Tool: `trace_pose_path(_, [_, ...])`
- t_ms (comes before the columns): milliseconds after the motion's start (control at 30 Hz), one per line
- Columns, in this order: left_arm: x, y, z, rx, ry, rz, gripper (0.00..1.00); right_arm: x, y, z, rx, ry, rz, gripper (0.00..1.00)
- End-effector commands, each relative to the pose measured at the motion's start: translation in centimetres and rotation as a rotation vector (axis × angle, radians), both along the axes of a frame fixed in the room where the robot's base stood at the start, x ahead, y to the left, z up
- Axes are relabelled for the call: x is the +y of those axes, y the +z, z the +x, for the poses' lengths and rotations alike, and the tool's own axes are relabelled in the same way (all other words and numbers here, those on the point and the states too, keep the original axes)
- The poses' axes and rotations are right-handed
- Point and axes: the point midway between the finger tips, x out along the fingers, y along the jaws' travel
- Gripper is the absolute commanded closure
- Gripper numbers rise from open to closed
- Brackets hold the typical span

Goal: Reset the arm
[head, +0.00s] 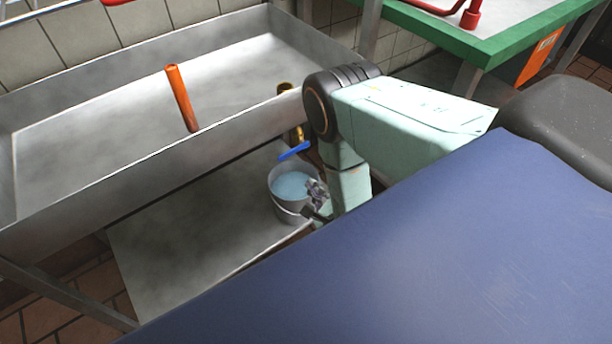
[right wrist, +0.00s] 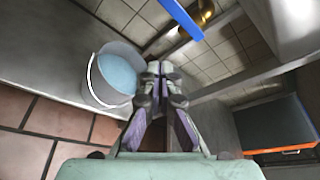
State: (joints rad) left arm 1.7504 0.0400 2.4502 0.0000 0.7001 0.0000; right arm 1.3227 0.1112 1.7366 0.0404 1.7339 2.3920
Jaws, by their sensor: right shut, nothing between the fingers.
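My right arm comes in from the right in the head view and bends down beside the metal sink. My right gripper (head: 317,190) is low, in front of the right side of a metal bucket (head: 289,210) in that picture. In the right wrist view, the gripper (right wrist: 160,70) has its fingertips together with nothing between them. The bucket (right wrist: 95,90), holding bluish water, is left of the fingers there. Whether the gripper touches the bucket is not clear. My left gripper is not in view.
An empty metal sink (head: 70,190) with an upright orange pipe (head: 181,97) stands left. The bucket sits on a lower metal shelf (head: 170,240). A brass pipe with a blue handle (head: 294,150) is above the bucket, close to my arm. A green-edged table (head: 500,45) is upper right.

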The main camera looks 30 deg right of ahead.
Motion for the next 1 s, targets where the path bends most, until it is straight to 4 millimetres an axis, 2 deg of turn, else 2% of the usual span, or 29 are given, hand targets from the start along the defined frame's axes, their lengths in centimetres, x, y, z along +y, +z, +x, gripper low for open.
trace_pose_path(367, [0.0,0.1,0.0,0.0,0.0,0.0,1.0,0.0,0.0,-0.6,0.006,0.006,-0.026,1.0])
trace_pose_path(467, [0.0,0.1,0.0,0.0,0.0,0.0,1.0,0.0,-0.4,-0.7,0.043,0.034,-0.126,1.0])
trace_pose_path(567, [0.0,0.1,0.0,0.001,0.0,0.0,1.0,0.0,-1.7,-1.4,0.139,0.091,-0.292,1.0])
trace_pose_path(667, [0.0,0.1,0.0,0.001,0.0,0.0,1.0,0.2,-3.6,-3.2,0.275,0.179,-0.471,1.0])
trace_pose_path(800, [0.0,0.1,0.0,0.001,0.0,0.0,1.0,0.8,-6.1,-6.6,0.471,0.349,-0.702,1.0])
trace_pose_path(1000, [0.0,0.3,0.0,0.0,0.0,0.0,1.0,1.9,-7.9,-12.0,0.709,0.682,-0.991,1.0])
